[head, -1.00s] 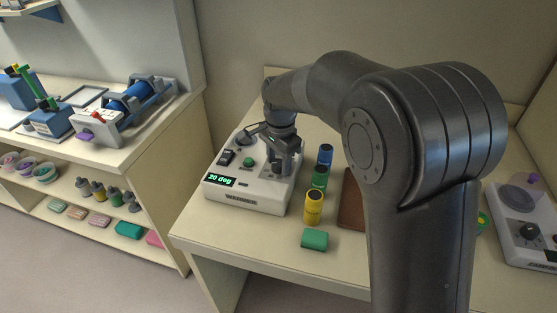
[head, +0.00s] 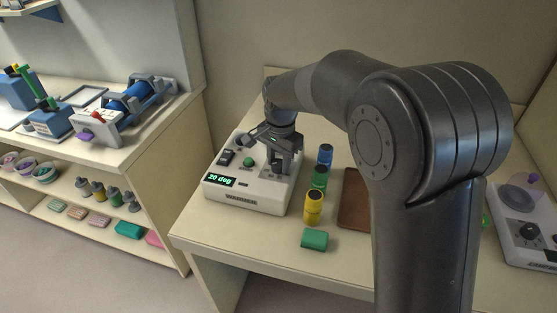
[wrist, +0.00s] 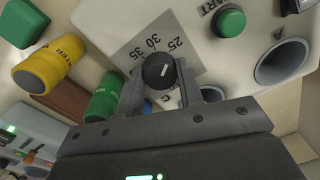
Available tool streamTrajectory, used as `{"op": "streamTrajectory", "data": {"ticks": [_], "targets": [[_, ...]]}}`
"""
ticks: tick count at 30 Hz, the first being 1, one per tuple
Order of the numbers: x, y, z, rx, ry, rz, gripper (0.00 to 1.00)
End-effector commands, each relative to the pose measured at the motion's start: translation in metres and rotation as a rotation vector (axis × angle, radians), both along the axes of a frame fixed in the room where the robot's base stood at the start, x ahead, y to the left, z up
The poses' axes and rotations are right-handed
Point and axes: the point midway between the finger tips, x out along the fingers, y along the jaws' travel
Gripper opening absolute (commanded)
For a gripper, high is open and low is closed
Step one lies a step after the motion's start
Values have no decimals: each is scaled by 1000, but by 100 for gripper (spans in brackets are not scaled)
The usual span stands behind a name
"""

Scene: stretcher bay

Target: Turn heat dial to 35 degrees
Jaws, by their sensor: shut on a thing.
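The warmer (head: 243,203) is a white box on the table, and its green display (head: 220,181) reads "20 deg". The black heat dial (wrist: 158,70) shows in the wrist view, with a white line on its face and a grey scale plate marked 25, 30 and 35 around it. My gripper (wrist: 161,80) is shut on the dial, with one finger on each side. In the head view my gripper (head: 284,164) stands upright over the right part of the warmer and hides the dial.
A green START button (wrist: 229,21) and a round well (wrist: 284,62) are close to the dial. Blue, green and yellow bottles (head: 314,207) stand just right of the warmer, with a green block (head: 314,239) in front. A brown tray (head: 354,200) lies farther right.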

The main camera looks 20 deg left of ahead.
Motion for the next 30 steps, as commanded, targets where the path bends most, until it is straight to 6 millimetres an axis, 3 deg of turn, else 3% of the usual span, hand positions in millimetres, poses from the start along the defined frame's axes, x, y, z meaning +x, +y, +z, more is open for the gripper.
{"op": "streamTrajectory", "data": {"ticks": [30], "targets": [[2,0,1,0,-2,959,11]]}}
